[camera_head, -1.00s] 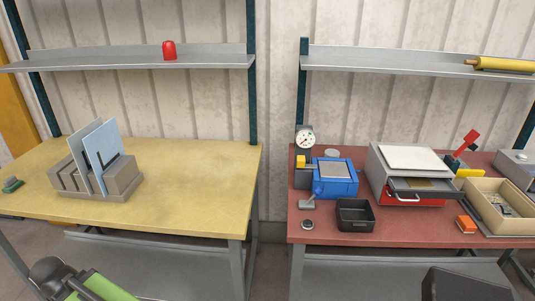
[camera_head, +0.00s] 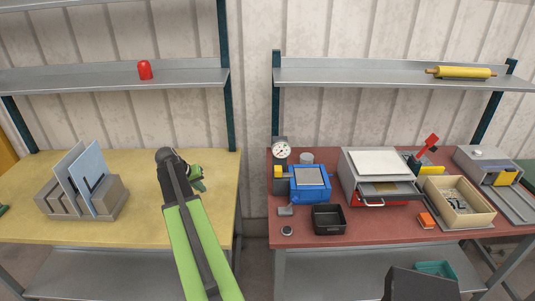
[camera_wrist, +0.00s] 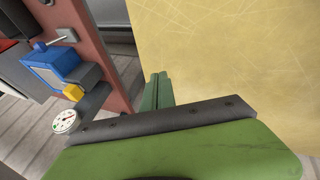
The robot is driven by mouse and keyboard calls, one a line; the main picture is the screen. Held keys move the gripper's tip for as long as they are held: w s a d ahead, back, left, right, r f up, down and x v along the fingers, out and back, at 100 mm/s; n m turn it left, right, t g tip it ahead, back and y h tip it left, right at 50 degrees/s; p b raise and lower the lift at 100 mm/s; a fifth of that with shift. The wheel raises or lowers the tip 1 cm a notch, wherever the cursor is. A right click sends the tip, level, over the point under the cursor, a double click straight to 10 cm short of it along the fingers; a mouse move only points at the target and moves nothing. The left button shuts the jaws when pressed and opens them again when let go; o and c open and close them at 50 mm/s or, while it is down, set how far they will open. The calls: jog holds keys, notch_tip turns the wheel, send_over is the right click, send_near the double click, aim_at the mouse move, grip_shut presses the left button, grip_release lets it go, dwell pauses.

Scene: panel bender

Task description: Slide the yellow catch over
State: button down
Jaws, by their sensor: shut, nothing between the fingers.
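Three yellow parts show on the red-topped bench, and I cannot tell which is the catch. A small yellow block (camera_head: 278,172) is at the left of the blue box, below the dial gauge; it also shows in the wrist view (camera_wrist: 73,92). A yellow bar (camera_head: 432,170) lies by the red lever. A yellow piece (camera_head: 506,178) sits on the grey machine at far right. My gripper (camera_head: 198,186) is over the yellow-topped bench, left of all three and apart from them. Its green fingers (camera_wrist: 157,92) are together and empty in the wrist view.
A grey rack with upright panels (camera_head: 112,196) stands on the left bench (camera_head: 150,222). A gap separates the benches. The red bench (camera_head: 375,225) holds a blue box (camera_head: 310,184), black tray (camera_head: 328,219), grey machine (camera_head: 380,170) and tan bin (camera_head: 457,204). Shelves hang above.

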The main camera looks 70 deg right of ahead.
jog(key=s+d+r+m+g+p, duration=0.1)
jog(key=s+d+r, duration=0.2)
jog(key=s+d, duration=0.4)
jog(key=s+d+r+m+g+h+p, duration=0.1)
jog(key=s+d+r+m+p, duration=0.1)
jog(key=s+d+r, duration=0.2)
jog(key=s+d, duration=0.3)
jog(key=d, duration=0.2)
jog(key=shift+d, duration=0.15)
jog(key=shift+s, duration=0.1)
jog(key=s+d+f+b, duration=0.6)
jog(key=f+b, duration=0.2)
jog(key=shift+s+d, duration=0.25)
jog(key=shift+s, duration=0.1)
